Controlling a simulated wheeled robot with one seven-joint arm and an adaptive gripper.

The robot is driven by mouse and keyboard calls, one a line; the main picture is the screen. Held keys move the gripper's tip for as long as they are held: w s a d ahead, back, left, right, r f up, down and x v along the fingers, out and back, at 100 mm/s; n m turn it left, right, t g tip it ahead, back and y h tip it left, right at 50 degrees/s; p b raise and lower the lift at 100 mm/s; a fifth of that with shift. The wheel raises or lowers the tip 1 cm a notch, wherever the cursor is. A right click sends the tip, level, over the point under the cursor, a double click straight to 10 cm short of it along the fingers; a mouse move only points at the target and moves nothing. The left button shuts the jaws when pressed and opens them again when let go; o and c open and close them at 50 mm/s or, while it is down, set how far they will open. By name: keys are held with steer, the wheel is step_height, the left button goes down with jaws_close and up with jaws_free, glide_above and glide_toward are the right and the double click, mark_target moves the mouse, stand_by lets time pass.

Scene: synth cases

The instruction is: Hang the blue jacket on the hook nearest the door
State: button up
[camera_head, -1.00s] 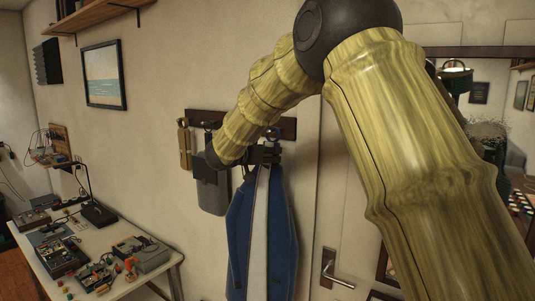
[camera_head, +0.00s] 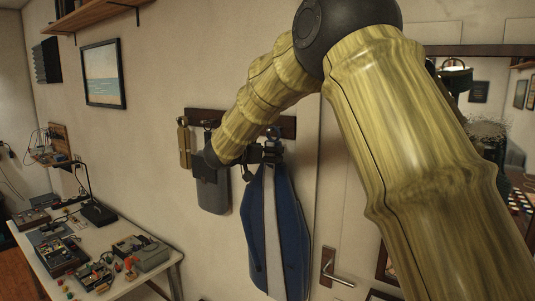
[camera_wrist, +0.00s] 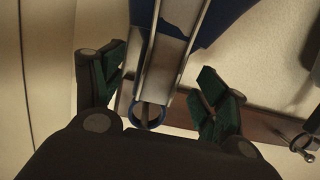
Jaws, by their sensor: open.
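The blue jacket (camera_head: 291,235), with a pale grey strip down it, hangs upright from the right end of the dark wall rail (camera_head: 228,120), the end nearest the door (camera_head: 345,205). In the wrist view, its blue loop (camera_wrist: 135,116) appears around a hook (camera_wrist: 148,113) on the rail (camera_wrist: 265,130). My gripper (camera_head: 262,153) is at the jacket's top, just below the rail. In the wrist view, my gripper (camera_wrist: 162,86) is open, its green pads apart on either side of the jacket's grey strip (camera_wrist: 172,50). The pads appear clear of it.
A grey bag (camera_head: 212,196) and a tan item (camera_head: 184,145) hang further left on the rail. The door handle (camera_head: 337,281) is right of the jacket. A cluttered workbench (camera_head: 165,267) stands lower left. Another hook (camera_wrist: 300,150) shows bare at right in the wrist view.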

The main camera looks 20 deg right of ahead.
steer(key=v, duration=1.2)
steer(key=d+f+n+t+y+b, duration=0.1)
steer(key=d+f+n+b, duration=0.1)
steer(key=f, duration=1.1)
steer(key=d+f+n+y+b, duration=0.2)
steer(key=f, duration=1.2)
steer(key=s+f+n+y+b, duration=0.1)
steer(key=s+f, duration=0.2)
steer(key=f, duration=0.6)
steer(key=s+f+n+g+y+b, duration=0.15)
steer(key=s+f, duration=0.25)
steer(key=f, duration=0.5)
steer(key=s+f+n+t+y, duration=0.1)
steer(key=s+f, duration=0.2)
steer(key=f, duration=0.5)
steer(key=s+f+n+g+y+b, duration=0.2)
steer(key=s+f+g+y+b, duration=0.15)
steer(key=s+f, duration=1.7)
steer(key=s+f+g+y+b, duration=0.1)
steer(key=s+f+g, duration=0.2)
steer(key=s, duration=1)
steer(key=s+f+g+y+b, duration=0.1)
steer(key=s+f, duration=0.5)
steer(key=s, duration=0.7)
steer(key=g+b, duration=0.1)
steer(key=g, duration=0.1)
steer(key=shift+d+f+g, duration=0.15)
steer(key=shift+f+g, duration=0.15)
steer(key=shift+f, duration=0.1)
steer(key=shift+n, duration=0.25)
